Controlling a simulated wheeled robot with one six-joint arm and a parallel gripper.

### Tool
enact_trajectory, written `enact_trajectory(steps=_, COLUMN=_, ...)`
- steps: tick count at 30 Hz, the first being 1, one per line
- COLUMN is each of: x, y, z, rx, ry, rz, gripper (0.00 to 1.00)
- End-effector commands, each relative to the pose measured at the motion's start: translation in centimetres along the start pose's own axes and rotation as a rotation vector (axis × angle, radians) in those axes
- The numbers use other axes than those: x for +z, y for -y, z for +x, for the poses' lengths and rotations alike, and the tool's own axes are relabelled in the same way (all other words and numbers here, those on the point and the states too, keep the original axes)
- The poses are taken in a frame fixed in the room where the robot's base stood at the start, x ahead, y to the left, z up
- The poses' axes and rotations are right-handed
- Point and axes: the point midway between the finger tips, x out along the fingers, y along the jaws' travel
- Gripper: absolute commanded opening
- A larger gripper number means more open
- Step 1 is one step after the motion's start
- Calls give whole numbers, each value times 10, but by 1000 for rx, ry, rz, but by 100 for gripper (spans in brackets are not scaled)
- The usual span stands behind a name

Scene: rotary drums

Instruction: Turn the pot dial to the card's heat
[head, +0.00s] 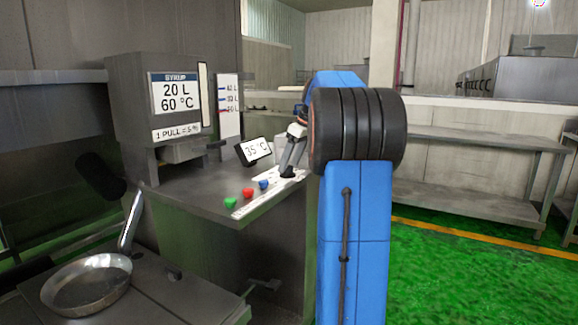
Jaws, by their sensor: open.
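The card (175,98) on the front of a grey box reads "SYRUP 20 L 60 °C", with "1 PULL = 5" and an unclear unit below. A small tilted display (253,150) on the counter reads 35 °C. My gripper (288,169) is open and points down at the far end of a white strip (262,197), just right of the display. A small dark piece shows at its fingertips. I cannot tell if this is the pot dial or whether the fingers touch it. The pot is not clearly visible.
Green (230,202), red (247,192) and blue (263,184) knobs stand along the strip. A level scale (229,105) stands behind the counter (190,195). A pan (88,285) sits at lower left. My blue arm hides the counter's right side. Green floor is free at right.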

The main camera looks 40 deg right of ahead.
Motion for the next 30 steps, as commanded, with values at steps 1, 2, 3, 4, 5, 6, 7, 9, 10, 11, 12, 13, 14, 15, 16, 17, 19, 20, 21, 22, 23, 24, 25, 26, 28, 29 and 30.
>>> enact_trajectory(steps=1, x=0, y=0, z=5, rx=0, ry=0, rz=0, gripper=67)
enact_trajectory(steps=2, x=0, y=0, z=7, rx=0, ry=0, rz=0, gripper=67)
enact_trajectory(steps=3, x=0, y=0, z=10, rx=0, ry=0, rz=0, gripper=67)
enact_trajectory(steps=4, x=0, y=0, z=11, rx=0, ry=0, rz=0, gripper=67)
enact_trajectory(steps=5, x=0, y=0, z=12, rx=0, ry=0, rz=0, gripper=67)
enact_trajectory(steps=6, x=0, y=0, z=14, rx=0, ry=0, rz=0, gripper=67)
enact_trajectory(steps=7, x=0, y=0, z=14, rx=0, ry=0, rz=0, gripper=67)
enact_trajectory(steps=9, x=0, y=0, z=15, rx=0, ry=0, rz=0, gripper=67)
enact_trajectory(steps=10, x=0, y=0, z=15, rx=0, ry=0, rz=0, gripper=67)
enact_trajectory(steps=11, x=0, y=0, z=15, rx=0, ry=0, rz=0, gripper=67)
enact_trajectory(steps=12, x=0, y=0, z=15, rx=1, ry=0, rz=0, gripper=67)
enact_trajectory(steps=13, x=0, y=0, z=15, rx=1, ry=0, rz=0, gripper=67)
enact_trajectory(steps=14, x=0, y=0, z=15, rx=1, ry=0, rz=0, gripper=67)
enact_trajectory(steps=15, x=0, y=0, z=15, rx=1, ry=0, rz=0, gripper=65)
enact_trajectory(steps=16, x=0, y=0, z=15, rx=1, ry=0, rz=0, gripper=58)
enact_trajectory(steps=17, x=0, y=0, z=15, rx=1, ry=0, rz=0, gripper=50)
enact_trajectory(steps=19, x=0, y=0, z=15, rx=1, ry=0, rz=0, gripper=34)
enact_trajectory(steps=20, x=0, y=0, z=15, rx=1, ry=0, rz=0, gripper=27)
enact_trajectory(steps=21, x=0, y=0, z=15, rx=1, ry=0, rz=0, gripper=26)
enact_trajectory(steps=22, x=0, y=0, z=14, rx=1, ry=0, rz=0, gripper=26)
enact_trajectory(steps=23, x=0, y=0, z=14, rx=1, ry=0, rz=1, gripper=26)
enact_trajectory(steps=24, x=0, y=0, z=14, rx=1, ry=0, rz=1, gripper=26)
enact_trajectory(steps=25, x=0, y=0, z=14, rx=2, ry=0, rz=3, gripper=26)
enact_trajectory(steps=26, x=0, y=0, z=14, rx=3, ry=0, rz=5, gripper=26)
enact_trajectory(steps=28, x=0, y=0, z=14, rx=7, ry=-1, rz=15, gripper=26)
enact_trajectory(steps=29, x=0, y=0, z=14, rx=10, ry=-1, rz=20, gripper=26)
enact_trajectory(steps=30, x=0, y=0, z=14, rx=14, ry=-1, rz=29, gripper=26)
